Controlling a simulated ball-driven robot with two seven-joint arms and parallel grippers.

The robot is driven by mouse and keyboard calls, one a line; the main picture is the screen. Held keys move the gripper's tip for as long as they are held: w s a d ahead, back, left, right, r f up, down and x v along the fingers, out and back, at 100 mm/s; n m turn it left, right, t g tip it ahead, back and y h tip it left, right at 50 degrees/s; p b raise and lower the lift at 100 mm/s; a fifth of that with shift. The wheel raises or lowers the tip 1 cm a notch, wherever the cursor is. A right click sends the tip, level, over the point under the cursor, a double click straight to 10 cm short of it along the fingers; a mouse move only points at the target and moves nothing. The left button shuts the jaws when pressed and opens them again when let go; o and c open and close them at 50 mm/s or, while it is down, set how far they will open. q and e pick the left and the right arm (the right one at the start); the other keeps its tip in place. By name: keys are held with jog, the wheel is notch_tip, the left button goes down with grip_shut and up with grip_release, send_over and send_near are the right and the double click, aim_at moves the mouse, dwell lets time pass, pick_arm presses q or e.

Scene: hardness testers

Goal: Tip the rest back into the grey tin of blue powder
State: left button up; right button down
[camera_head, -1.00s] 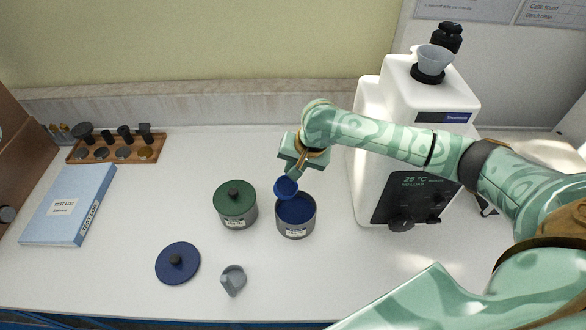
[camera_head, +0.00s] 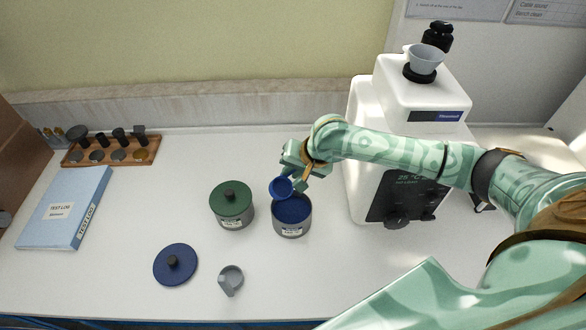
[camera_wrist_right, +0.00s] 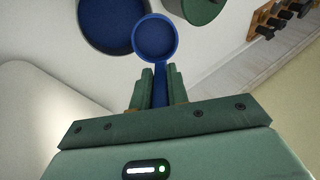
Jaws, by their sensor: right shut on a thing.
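The grey tin of blue powder (camera_head: 291,226) stands open on the bench, with blue powder inside it. In the right wrist view the tin (camera_wrist_right: 110,22) shows at the top, partly cut off. My right gripper (camera_head: 296,175) is shut on the handle of a blue scoop (camera_head: 281,188). The scoop's round bowl (camera_wrist_right: 155,38) is over the left rim of the tin, and its inside looks blue; how much powder it holds I cannot tell. My left gripper is not in view.
A green-lidded tin (camera_head: 231,204) stands close left of the open tin. A blue lid (camera_head: 175,264) and a small grey cup (camera_head: 230,281) lie in front. A white tester (camera_head: 400,150) stands right. A blue test log (camera_head: 64,208) and wooden rack (camera_head: 110,150) are at left.

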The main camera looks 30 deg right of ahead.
jog(key=shift+s, duration=0.1)
jog(key=shift+s+d+f+t+y, duration=0.1)
jog(key=shift+s+d+t+y, duration=0.2)
jog(key=shift+t, duration=0.4)
jog(key=shift+s+a, duration=0.1)
dwell(0.3)
jog(key=shift+s+d+f+t+y, duration=0.2)
jog(key=shift+s+t+y, duration=0.15)
jog(key=shift+t, duration=0.45)
jog(key=shift+s, duration=0.1)
